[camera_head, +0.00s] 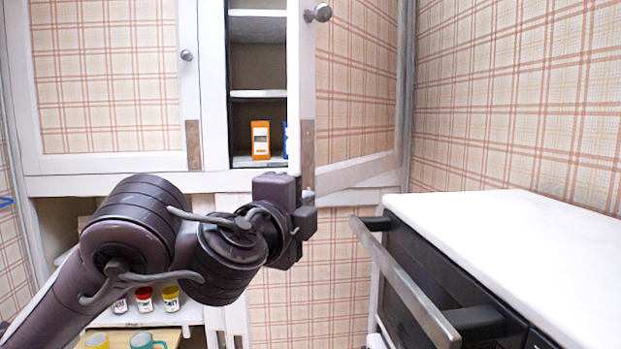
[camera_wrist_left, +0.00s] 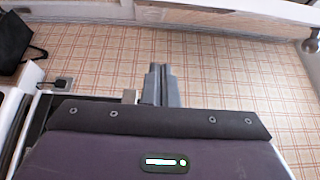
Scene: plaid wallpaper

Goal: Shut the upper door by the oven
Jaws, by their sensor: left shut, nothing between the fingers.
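The upper door (camera_head: 355,85) by the oven is a plaid panel in a white frame. It stands open, swung out from the cupboard, with a round grey knob (camera_head: 318,12) near its free edge. Behind that edge the open cupboard (camera_head: 258,60) shows shelves. My left gripper (camera_head: 307,208) is shut and empty, at the bottom end of the door's free edge; I cannot tell whether it touches. Its closed fingers show in the left wrist view (camera_wrist_left: 160,84), in front of a plaid surface. My right gripper is not in view.
The oven (camera_head: 450,280) with its bar handle (camera_head: 405,285) and white top (camera_head: 520,235) stands at right. A shut upper door (camera_head: 105,70) is at left. An orange box (camera_head: 260,140) stands on the cupboard's bottom shelf. Small jars (camera_head: 144,299) and mugs (camera_head: 145,341) sit lower left.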

